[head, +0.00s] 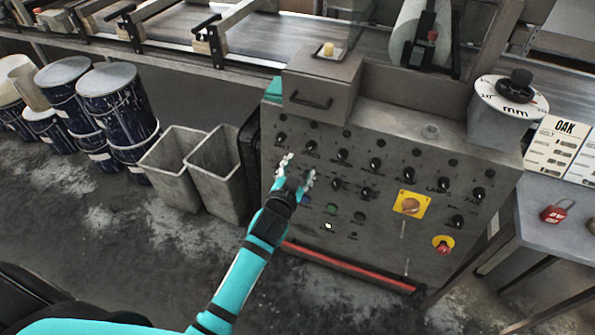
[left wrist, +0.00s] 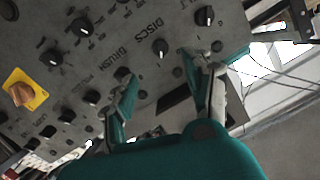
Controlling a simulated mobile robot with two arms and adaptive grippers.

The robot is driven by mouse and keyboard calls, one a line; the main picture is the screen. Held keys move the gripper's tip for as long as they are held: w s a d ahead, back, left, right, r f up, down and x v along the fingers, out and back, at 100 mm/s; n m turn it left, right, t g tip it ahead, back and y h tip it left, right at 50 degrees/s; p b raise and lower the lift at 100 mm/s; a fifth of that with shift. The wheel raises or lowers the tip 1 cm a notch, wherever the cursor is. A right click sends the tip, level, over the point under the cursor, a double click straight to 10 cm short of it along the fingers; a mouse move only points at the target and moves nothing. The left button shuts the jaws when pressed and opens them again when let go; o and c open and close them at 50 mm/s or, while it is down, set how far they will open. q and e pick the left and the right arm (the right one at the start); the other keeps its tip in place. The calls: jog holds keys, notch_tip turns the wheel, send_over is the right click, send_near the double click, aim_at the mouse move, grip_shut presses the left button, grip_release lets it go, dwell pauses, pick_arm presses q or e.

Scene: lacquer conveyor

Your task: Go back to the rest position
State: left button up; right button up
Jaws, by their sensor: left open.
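My left gripper (head: 297,174) is open and empty in front of the left part of the grey control panel (head: 385,235). In the left wrist view its two fingers (left wrist: 155,75) are spread apart before the panel face (left wrist: 120,25), near black knobs and the labels DISCS and BRUSH. I cannot tell whether a fingertip touches the panel. My teal left arm (head: 240,280) reaches up from the bottom of the head view. My right gripper is in neither view.
The panel carries several black knobs, a yellow-backed rotary switch (head: 411,205) and a red button (head: 443,246). Grey bins (head: 215,175) and blue drums (head: 115,105) stand to the left. A side table (head: 550,215) holds a red padlock (head: 556,212). Bare floor (head: 140,250) lies at lower left.

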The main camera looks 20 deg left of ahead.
pick_arm(q)
jog(key=shift+s+r, duration=0.1)
jog(key=shift+s, duration=0.2)
jog(key=s+f+g, duration=0.3)
jog(key=s+f, duration=0.3)
jog(key=f, duration=0.5)
jog(key=s+f+g+h, duration=0.1)
jog(key=s+f+g, duration=0.1)
jog(key=s+f, duration=0.65)
jog(key=s+f+g, duration=0.3)
jog(key=s+f, duration=0.1)
jog(key=f, duration=1)
jog(key=s+a+f+g, duration=0.1)
jog(key=s+f, duration=0.3)
jog(key=s, duration=0.6)
jog(key=s+a+f+g, duration=0.2)
jog(key=s+f, duration=0.3)
jog(key=s, duration=0.5)
jog(key=s+a+f+g, duration=0.1)
jog(key=s+f+g, duration=0.2)
jog(key=s, duration=0.7)
notch_tip(320, 180, down, 2)
jog(key=shift+s+a+n, duration=0.2)
jog(key=shift+s+n, duration=0.15)
jog(key=shift+n, duration=0.05)
